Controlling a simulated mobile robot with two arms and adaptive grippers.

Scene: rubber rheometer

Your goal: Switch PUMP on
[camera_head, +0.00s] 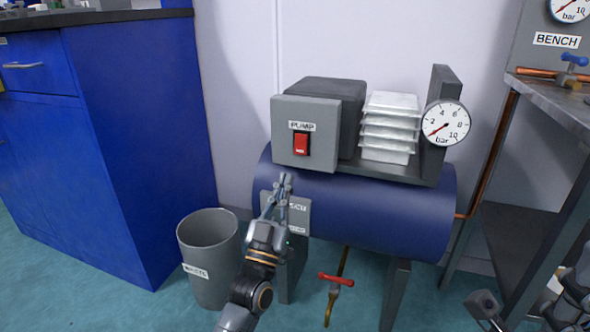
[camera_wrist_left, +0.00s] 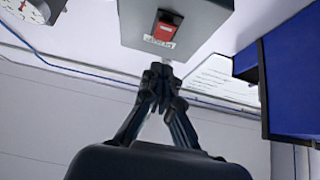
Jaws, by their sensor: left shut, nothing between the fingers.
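The PUMP switch is a red rocker (camera_head: 301,145) on the front of a grey box (camera_head: 284,165), under a white PUMP label (camera_head: 302,126). The box sits on top of a blue tank (camera_head: 370,215). My left gripper (camera_head: 286,180) is shut and empty, below the switch and in front of the tank, its fingertips pointing up. In the left wrist view the red switch (camera_wrist_left: 165,30) is just beyond the shut fingertips (camera_wrist_left: 160,72), with a gap between them. My right gripper (camera_head: 484,304) is partly in view at the bottom right; its fingers are unclear.
A pressure gauge (camera_head: 446,123) on the tank reads near zero. A grey waste bin (camera_head: 208,262) stands left of my left arm. A red-handled drain valve (camera_head: 336,280) hangs under the tank. A blue cabinet (camera_head: 140,130) is at left, and a metal bench (camera_head: 560,105) is at right.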

